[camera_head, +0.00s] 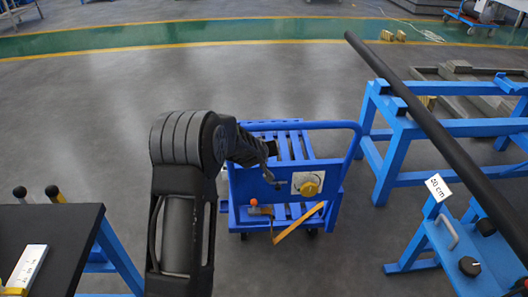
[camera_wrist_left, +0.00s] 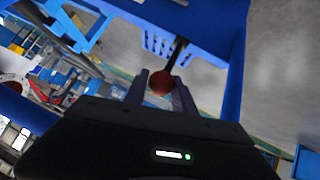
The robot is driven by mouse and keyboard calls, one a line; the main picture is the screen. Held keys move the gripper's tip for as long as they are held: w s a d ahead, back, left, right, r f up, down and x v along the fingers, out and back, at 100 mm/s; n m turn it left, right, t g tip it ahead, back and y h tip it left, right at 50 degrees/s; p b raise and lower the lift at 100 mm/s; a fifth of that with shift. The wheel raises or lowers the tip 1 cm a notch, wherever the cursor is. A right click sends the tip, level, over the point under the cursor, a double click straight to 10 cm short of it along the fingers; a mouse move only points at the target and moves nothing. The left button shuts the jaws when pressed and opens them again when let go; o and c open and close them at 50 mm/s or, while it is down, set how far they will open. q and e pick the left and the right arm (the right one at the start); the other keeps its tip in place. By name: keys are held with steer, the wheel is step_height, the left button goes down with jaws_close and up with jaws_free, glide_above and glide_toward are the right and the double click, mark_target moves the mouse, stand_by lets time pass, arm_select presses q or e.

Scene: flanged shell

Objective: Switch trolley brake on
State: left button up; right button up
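The blue trolley (camera_head: 300,146) stands mid-floor, with a slatted top and a curved push rail. A small orange-red knob (camera_head: 254,202) sits low on its near side, by a yellow bar (camera_head: 297,222). A round yellow piece (camera_head: 309,187) is on a pale plate to its right. My left gripper (camera_head: 270,174) reaches down over the near side, above the knob. In the left wrist view, a red ball knob (camera_wrist_left: 161,83) on a dark rod appears between the two parted fingers (camera_wrist_left: 160,92); contact cannot be told. My right gripper is out of view.
A black-topped table (camera_head: 65,235) stands at left. Grey floor behind the trolley is clear.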

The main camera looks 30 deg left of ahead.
arm_select(q)
steer(key=o, duration=0.4)
steer(key=shift+f, duration=0.1)
steer(key=p+v, duration=0.1)
steer(key=v, duration=0.6)
steer(key=shift+s+d+r, duration=0.2)
steer(key=shift+s+r, duration=0.05)
steer(key=shift+r, duration=0.05)
